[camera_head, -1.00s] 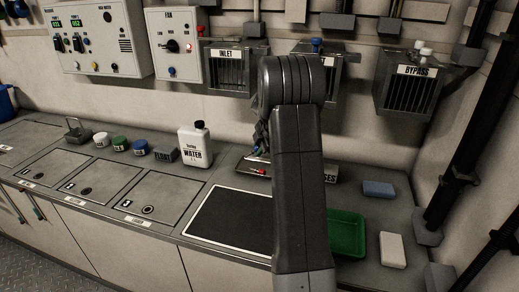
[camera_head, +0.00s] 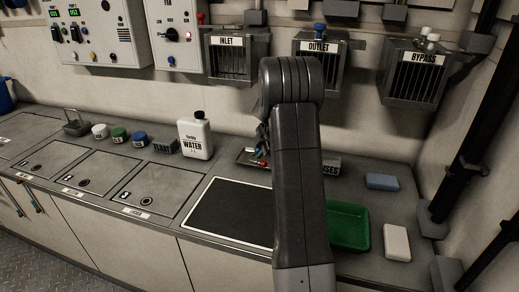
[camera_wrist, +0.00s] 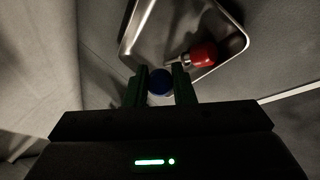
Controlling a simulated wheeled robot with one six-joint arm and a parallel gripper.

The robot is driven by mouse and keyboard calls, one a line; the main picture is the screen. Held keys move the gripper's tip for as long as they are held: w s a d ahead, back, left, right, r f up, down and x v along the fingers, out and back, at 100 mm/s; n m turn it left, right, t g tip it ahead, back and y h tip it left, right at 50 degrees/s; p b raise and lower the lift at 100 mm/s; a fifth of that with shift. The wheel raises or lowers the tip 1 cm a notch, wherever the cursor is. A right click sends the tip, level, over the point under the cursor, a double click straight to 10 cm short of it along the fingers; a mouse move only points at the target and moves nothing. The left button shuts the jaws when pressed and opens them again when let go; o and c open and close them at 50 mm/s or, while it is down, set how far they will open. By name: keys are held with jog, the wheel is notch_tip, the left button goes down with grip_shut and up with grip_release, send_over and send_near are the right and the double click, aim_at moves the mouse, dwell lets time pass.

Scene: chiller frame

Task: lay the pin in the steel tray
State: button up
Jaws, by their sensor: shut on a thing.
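The steel tray (camera_head: 241,160) lies on the counter, partly hidden behind my arm in the head view. In the wrist view the tray (camera_wrist: 131,42) is just beyond the fingertips, with a red-headed piece (camera_wrist: 203,55) lying in it. My gripper (camera_wrist: 160,73) is shut on a pin, of which I see the round blue head (camera_wrist: 159,83) between the fingers. The rest of the held pin is hidden. The pin is at the tray's near edge; its height above the tray is unclear. In the head view my gripper (camera_head: 261,140) is small and dark over the tray.
A white water bottle (camera_head: 196,138) stands left of the tray. Inlet, outlet and bypass boxes hang above.

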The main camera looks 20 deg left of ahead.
jog(key=shift+f, duration=0.3)
jog(key=o, duration=1)
jog(key=shift+o, duration=0.2)
jog(key=shift+s, duration=0.1)
jog(key=p+v, duration=0.1)
jog(key=v, duration=1.3)
